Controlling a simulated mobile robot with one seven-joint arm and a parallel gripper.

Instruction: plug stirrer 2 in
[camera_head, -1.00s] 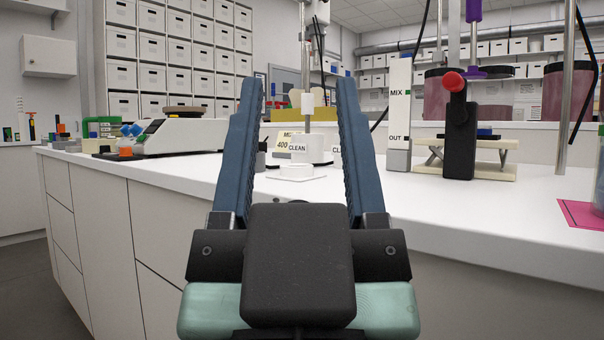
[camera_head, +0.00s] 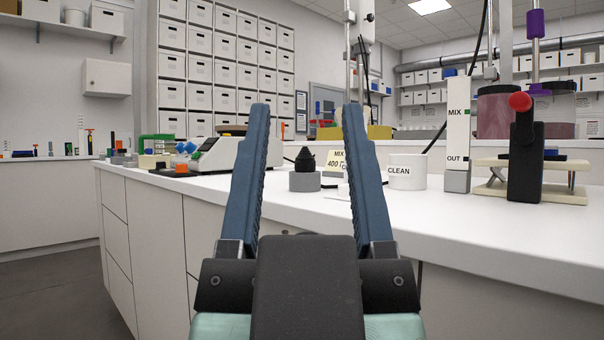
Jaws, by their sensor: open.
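My gripper (camera_head: 307,108) is open and empty, its two blue fingers pointing at the bench. Between the fingers, farther off, a black knobbed piece that looks like a plug (camera_head: 305,158) sits on a grey round holder (camera_head: 305,181) on the white bench. One stirrer stand with a pale motor head (camera_head: 362,25) rises behind my right finger, which hides its lower part. Another stirrer with a purple coupling (camera_head: 536,24) stands at the right. Black cables (camera_head: 474,58) hang near them. I cannot tell which stirrer is number 2, and no socket is clearly visible.
A white CLEAN pot (camera_head: 407,172) and a MIX 400 card (camera_head: 336,167) stand near the holder. A MIX/OUT post (camera_head: 457,130) and a red-knobbed black clamp (camera_head: 525,150) are at the right. A white balance-like device (camera_head: 218,153) stands left. The front bench top is mostly clear.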

